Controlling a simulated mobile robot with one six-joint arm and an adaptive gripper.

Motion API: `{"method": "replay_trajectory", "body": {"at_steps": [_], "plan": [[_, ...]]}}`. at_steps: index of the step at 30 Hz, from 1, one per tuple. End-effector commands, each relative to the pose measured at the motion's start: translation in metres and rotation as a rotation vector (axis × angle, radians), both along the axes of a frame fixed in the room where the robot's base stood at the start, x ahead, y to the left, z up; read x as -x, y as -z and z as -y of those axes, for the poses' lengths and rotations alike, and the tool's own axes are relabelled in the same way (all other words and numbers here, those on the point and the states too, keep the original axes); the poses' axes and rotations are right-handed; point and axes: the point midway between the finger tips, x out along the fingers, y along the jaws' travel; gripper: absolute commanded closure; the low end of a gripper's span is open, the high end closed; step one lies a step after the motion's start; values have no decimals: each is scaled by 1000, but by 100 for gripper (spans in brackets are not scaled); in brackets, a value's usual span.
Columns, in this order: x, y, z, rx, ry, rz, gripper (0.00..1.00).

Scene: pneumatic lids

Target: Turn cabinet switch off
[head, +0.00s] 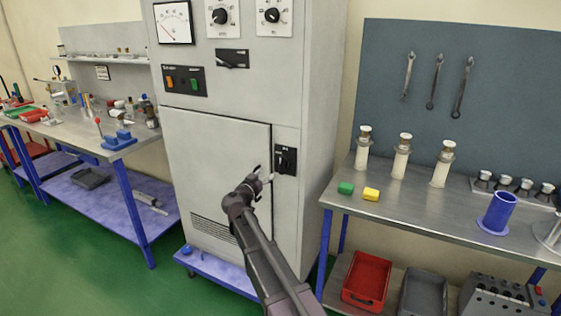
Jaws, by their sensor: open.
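The grey cabinet (221,131) stands in the middle of the head view. A black switch (286,160) is mounted on its right side, at mid height beside the door edge. The switch's exact handle position is too small to tell. My gripper (260,175) is open and empty in front of the door, a little left of and below the switch. It appears apart from the switch. The cabinet also carries a black switch plate (232,59) with a lever and an orange-and-green button panel (184,80) higher up.
Two round knobs (220,16) and a gauge (173,22) sit at the cabinet's top. A workbench (420,208) with pneumatic cylinders, small blocks and a blue cup (497,213) stands at the right. Another bench (100,150) stands at the left. Green floor is free at the lower left.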

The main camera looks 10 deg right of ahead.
Motion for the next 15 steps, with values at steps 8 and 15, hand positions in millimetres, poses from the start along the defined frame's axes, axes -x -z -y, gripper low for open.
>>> {"method": "replay_trajectory", "body": {"at_steps": [8, 15], "plan": [[-8, 0, 6, 0, 2, -1, 37], [-30, 0, 21, 0, 3, -1, 37]]}}
